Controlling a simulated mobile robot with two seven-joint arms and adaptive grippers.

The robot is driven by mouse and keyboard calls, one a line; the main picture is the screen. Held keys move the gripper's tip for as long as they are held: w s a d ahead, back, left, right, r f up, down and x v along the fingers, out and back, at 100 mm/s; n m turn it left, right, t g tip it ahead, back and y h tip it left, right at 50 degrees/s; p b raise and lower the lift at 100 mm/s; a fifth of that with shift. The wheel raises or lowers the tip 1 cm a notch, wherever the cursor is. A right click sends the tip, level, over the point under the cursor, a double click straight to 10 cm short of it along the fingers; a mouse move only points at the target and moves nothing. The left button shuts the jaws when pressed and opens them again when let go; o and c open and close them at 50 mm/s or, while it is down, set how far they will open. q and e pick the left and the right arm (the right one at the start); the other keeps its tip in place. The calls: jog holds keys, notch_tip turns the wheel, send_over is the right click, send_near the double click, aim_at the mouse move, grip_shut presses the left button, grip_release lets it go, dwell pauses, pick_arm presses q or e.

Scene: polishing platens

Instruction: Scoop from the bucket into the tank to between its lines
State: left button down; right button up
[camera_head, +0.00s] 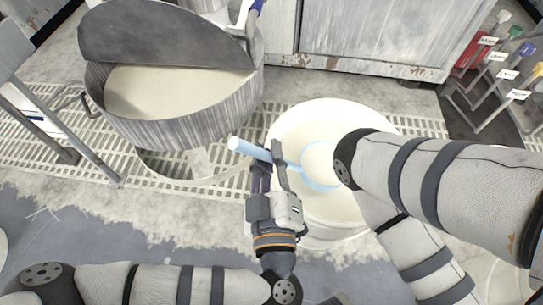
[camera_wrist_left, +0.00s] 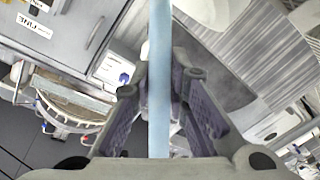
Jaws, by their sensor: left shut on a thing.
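The white bucket (camera_head: 283,128) stands on the floor at centre right and holds pale, cream-coloured material. The grey metal tank (camera_head: 180,132), half covered by a dark lid, stands at upper left with pale material inside; its lines cannot be made out. My left gripper (camera_head: 266,160) is shut on the light blue handle of the scoop (camera_head: 245,149), which also runs upright between the fingers in the left wrist view (camera_wrist_left: 159,80). The scoop's round, blue-rimmed bowl is over or in the bucket; its depth and contents are unclear. My right gripper is not in view.
My right arm crosses the bucket's right side, close to the scoop bowl. A grey cabinet (camera_head: 385,35) stands behind. A rack with coloured, labelled handles (camera_head: 497,60) is at upper right. A floor grating (camera_head: 40,128) runs under the tank.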

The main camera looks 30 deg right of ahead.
pick_arm(q)
jog(key=shift+n, duration=0.5)
jog(key=shift+a+r+p, duration=0.2)
jog(key=shift+r+p, duration=0.8)
jog(key=shift+r, duration=1.8)
jog(key=shift+a+r+p, duration=0.15)
jog(key=shift+r+p, duration=0.8)
jog(key=shift+r, duration=1.85)
jog(key=shift+r+p, duration=2.2)
jog(key=shift+r, duration=0.05)
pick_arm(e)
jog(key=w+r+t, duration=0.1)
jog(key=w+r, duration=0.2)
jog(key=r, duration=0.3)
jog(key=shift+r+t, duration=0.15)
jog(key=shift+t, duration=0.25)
